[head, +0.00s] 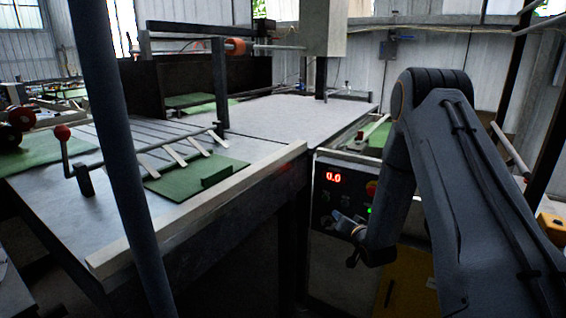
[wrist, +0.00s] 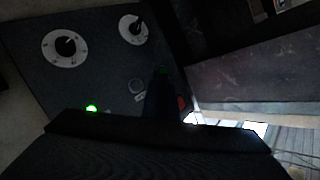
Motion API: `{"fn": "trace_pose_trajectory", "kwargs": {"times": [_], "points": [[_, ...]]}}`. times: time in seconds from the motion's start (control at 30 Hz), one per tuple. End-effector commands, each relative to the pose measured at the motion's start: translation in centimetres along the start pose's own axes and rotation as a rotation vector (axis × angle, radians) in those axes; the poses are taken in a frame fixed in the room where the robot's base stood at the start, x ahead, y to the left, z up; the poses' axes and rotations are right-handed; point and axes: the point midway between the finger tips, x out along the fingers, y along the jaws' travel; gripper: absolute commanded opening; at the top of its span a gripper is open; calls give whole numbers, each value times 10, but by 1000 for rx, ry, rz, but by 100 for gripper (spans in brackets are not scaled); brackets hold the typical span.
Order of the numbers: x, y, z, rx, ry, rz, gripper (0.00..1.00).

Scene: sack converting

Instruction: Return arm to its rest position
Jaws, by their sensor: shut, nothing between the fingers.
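My arm reaches in from the right in the head view and bends down in front of a dark control panel (head: 332,200). My gripper (wrist: 163,75) is shut and empty; in the wrist view its dark fingers point at the panel and stand out poorly against it. The wrist view shows the panel face with two white-ringed dials, a left dial (wrist: 65,47) and a right dial (wrist: 133,29). A lit green lamp (wrist: 92,108) is near the gripper. I cannot tell whether the fingertips touch the panel. In the head view my wrist hides part of the panel.
A red display (head: 333,178) on the panel reads 0.0. A grey machine table (head: 270,122) with a pale edge rail (head: 200,208) stands to the left. Green sheets (head: 195,178) lie on it. A dark post (head: 120,150) crosses the left foreground. A yellow box (head: 408,280) is low behind my arm.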

Motion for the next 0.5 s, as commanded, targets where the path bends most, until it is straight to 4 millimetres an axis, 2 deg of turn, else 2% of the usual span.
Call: {"fn": "trace_pose_trajectory", "kwargs": {"times": [0.03,0.13,0.27,0.37,0.5], "points": [[-4,-7,-6,-28,-32,33,0],[-21,-14,-8,-91,-129,122,0],[-54,-23,-6,-166,-271,233,0],[-88,-30,-2,-216,-387,307,0],[-146,-43,8,-276,-561,391,0]]}}
